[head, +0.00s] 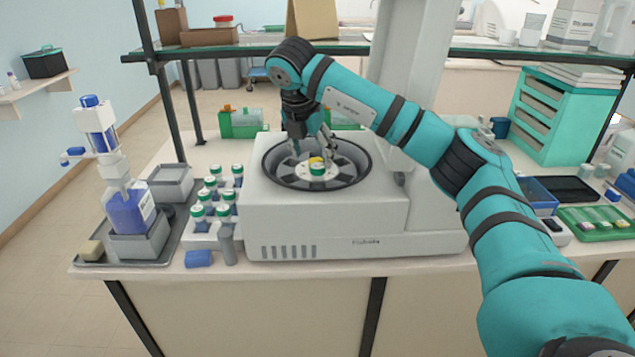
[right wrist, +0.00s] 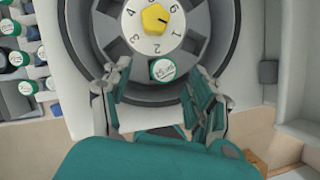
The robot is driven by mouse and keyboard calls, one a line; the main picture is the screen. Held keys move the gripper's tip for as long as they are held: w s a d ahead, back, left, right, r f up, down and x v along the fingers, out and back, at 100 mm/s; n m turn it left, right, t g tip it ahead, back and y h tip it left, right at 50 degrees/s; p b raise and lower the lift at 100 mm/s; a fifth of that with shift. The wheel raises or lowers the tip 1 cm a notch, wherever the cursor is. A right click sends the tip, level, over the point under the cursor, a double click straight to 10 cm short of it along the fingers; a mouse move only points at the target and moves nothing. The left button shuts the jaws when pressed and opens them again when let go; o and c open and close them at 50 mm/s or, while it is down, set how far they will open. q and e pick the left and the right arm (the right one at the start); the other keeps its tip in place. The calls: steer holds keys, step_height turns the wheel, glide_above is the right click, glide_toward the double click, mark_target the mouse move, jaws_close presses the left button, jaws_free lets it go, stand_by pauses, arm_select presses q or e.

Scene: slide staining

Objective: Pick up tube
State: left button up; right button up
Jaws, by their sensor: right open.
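A tube with a green and white cap (head: 317,168) sits in the centrifuge rotor (head: 345,170), at the near side of the hub. The tube cap (right wrist: 162,69) also shows in the right wrist view, just below the numbered hub with its yellow knob (right wrist: 154,18). My right gripper (head: 313,148) is over the open centrifuge bowl. In the right wrist view the right gripper (right wrist: 158,88) is open, its fingers on either side of the tube cap, and nothing is held. Whether the fingers touch the cap cannot be told. My left gripper is not in view.
The grey centrifuge (head: 330,222) stands on the bench. A rack of several green-capped tubes (head: 203,238) stands to its left, beside a blue bottle (head: 128,210) on a tray. A green drawer unit (head: 535,125) and a green tray (head: 598,222) are at the right.

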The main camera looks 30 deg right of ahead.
mark_target(317, 167)
steer(key=x, duration=0.2)
steer(key=s+p+x, duration=0.1)
steer(key=x, duration=0.1)
steer(key=shift+d+f+p, duration=0.1)
steer(key=shift+f+p, duration=0.2)
steer(key=shift+w+f, duration=0.15)
steer(key=shift+f, duration=0.2)
steer(key=shift+c, duration=0.4)
steer(key=c, duration=1)
